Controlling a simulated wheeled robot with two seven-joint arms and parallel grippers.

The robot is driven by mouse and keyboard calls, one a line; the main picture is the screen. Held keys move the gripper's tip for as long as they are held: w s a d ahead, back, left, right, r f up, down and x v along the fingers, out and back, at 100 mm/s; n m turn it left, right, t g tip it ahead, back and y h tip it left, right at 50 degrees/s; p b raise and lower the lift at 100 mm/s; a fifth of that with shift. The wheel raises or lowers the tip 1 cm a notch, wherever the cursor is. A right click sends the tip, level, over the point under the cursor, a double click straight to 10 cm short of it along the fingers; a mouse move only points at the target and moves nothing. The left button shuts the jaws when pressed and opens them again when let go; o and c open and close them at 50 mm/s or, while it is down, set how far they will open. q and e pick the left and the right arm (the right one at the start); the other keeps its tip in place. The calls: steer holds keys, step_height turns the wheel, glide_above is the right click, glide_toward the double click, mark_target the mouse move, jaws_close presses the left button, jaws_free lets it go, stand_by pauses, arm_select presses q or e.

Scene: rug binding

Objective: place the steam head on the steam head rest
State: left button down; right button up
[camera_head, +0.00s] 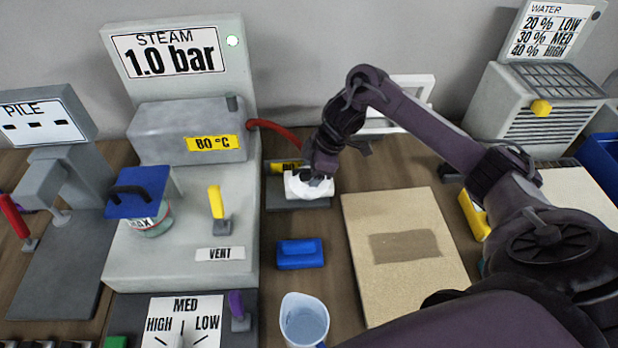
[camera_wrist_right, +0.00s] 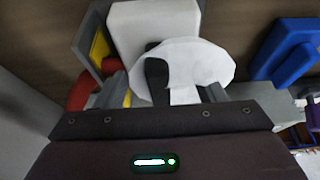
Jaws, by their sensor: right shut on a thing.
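The white steam head (camera_head: 302,188) is over the dark grey steam head rest (camera_head: 290,205), which carries a yellow label at its back. I cannot tell whether it bears on the rest or hangs just above it. My right gripper (camera_head: 319,178) comes from above and is shut on the steam head. In the right wrist view the white steam head (camera_wrist_right: 150,28) lies beyond the gripper (camera_wrist_right: 185,88), and the grey rest with its yellow label (camera_wrist_right: 98,48) is at its left. The red hose (camera_head: 280,133) runs from the steam unit behind my wrist. My left gripper is out of view.
The steam unit (camera_head: 180,220) stands left of the rest. A blue block (camera_head: 300,253) and a water jug (camera_head: 304,322) are in front. A beige rug (camera_head: 400,215) with a brown patch lies to the right. A white frame (camera_head: 422,85) stands behind my arm.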

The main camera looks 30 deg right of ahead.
steer(key=shift+w+f, duration=0.1)
steer(key=shift+f, duration=0.2)
steer(key=o, duration=1)
steer(key=shift+f, duration=0.15)
steer(key=p+v, duration=0.2)
steer(key=v, duration=1)
